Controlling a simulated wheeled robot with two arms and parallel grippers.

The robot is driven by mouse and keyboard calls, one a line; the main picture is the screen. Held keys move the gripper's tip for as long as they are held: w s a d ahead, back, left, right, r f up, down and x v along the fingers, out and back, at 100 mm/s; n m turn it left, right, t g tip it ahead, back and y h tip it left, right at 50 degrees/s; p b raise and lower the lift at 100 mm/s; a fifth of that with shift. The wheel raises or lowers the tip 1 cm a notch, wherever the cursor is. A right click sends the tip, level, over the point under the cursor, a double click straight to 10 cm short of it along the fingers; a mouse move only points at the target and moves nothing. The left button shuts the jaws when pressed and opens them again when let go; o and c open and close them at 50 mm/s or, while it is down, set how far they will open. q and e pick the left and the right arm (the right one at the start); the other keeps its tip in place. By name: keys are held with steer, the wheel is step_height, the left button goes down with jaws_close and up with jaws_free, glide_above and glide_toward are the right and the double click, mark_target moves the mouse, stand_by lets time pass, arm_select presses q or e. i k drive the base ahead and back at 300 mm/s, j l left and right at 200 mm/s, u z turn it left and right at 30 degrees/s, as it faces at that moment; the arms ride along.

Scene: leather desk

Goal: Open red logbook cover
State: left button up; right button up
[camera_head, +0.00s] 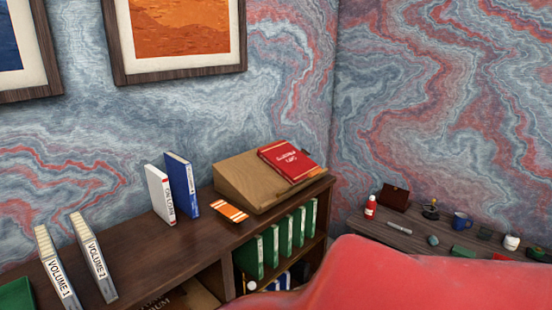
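The red logbook (287,161) lies on the sloped top of a wooden lectern-like box (240,181) at the right end of the dark shelf. Its cover is shut and bears pale lettering that appears upside down. Neither of my grippers shows in this view.
White (160,194) and blue (182,184) books and an orange striped card (230,211) share the shelf top (140,251). Green books (270,246) fill a compartment below. A large red surface (400,280) blocks the lower right. Behind it, a low surface holds a red bottle (370,207) and mug (461,221).

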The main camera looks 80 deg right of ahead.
mark_target(296, 163)
steer(key=z, duration=2.65)
steer(key=i+l, duration=0.35)
steer(key=i+l+u, duration=0.15)
steer(key=i+l, duration=0.5)
steer(key=l, duration=0.15)
steer(key=i+l+u, duration=0.15)
steer(key=i+l, duration=0.45)
steer(key=l, duration=0.2)
steer(key=i+l+u, duration=0.15)
steer(key=i+l, duration=0.15)
steer(key=l, duration=0.15)
